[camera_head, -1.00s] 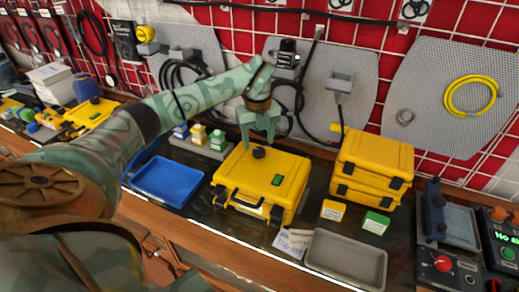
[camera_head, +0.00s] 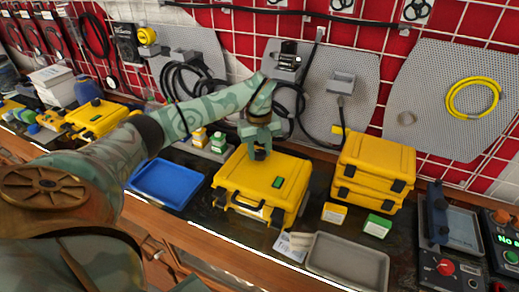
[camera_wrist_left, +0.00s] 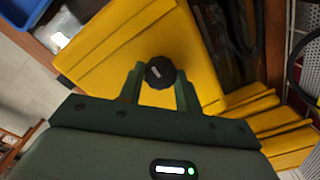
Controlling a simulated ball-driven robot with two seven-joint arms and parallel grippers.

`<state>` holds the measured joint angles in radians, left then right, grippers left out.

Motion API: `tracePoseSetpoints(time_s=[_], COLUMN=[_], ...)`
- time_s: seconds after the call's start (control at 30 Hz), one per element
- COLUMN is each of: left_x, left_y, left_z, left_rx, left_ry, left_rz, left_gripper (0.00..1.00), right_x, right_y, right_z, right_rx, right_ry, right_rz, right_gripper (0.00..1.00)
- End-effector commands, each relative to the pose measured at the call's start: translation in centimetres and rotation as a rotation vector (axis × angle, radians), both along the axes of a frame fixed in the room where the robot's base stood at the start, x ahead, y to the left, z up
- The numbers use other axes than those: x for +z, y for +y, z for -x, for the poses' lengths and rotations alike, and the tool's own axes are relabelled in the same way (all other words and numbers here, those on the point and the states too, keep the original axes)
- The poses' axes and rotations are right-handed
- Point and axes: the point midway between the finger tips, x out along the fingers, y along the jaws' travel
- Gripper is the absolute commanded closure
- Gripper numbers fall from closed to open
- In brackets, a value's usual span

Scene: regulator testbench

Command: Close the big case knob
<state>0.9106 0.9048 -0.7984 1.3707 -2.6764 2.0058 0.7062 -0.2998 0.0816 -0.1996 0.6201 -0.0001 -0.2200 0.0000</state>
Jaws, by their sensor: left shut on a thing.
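The big yellow case (camera_head: 240,178) lies flat and closed on the bench, with its handle and latches on the near side. Its round black knob (camera_wrist_left: 160,72) has a light pointer mark and sits on the lid. In the head view my left gripper (camera_head: 260,148) reaches down over the knob and hides most of it. In the left wrist view my left gripper (camera_wrist_left: 159,82) has a finger on each side of the knob and is shut on it. My right gripper is not in view.
A blue tray (camera_head: 166,184) lies left of the case. Two stacked smaller yellow cases (camera_head: 376,155) stand to the right. Small yellow and green boxes (camera_head: 377,226) and a grey tray (camera_head: 347,262) lie at the front right. Cables hang on the wall behind.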

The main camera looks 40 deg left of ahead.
Motion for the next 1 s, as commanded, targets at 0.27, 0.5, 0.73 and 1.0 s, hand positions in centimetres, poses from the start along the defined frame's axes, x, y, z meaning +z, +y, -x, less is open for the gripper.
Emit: tracePoseSetpoints(time_s=[0.27, 0.5, 0.73, 1.0], left_x=[0.4, 0.6, 0.5, 0.4], left_y=[0.1, 0.1, 0.2, 0.2], left_z=[0.0, 0.0, -0.1, -0.1], left_rx=[-0.106, -0.303, -0.523, -0.78], left_ry=[-0.004, -0.005, -0.01, -0.013], left_rz=[0.004, 0.012, 0.02, 0.032], left_gripper=[0.89, 0.89, 0.89, 0.89], right_x=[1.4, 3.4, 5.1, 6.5], right_y=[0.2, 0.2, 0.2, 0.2], right_z=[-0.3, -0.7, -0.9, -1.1], right_rx=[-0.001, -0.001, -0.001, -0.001], right_ry=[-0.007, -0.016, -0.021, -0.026], right_rz=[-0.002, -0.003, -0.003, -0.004], right_gripper=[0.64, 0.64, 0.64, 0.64])
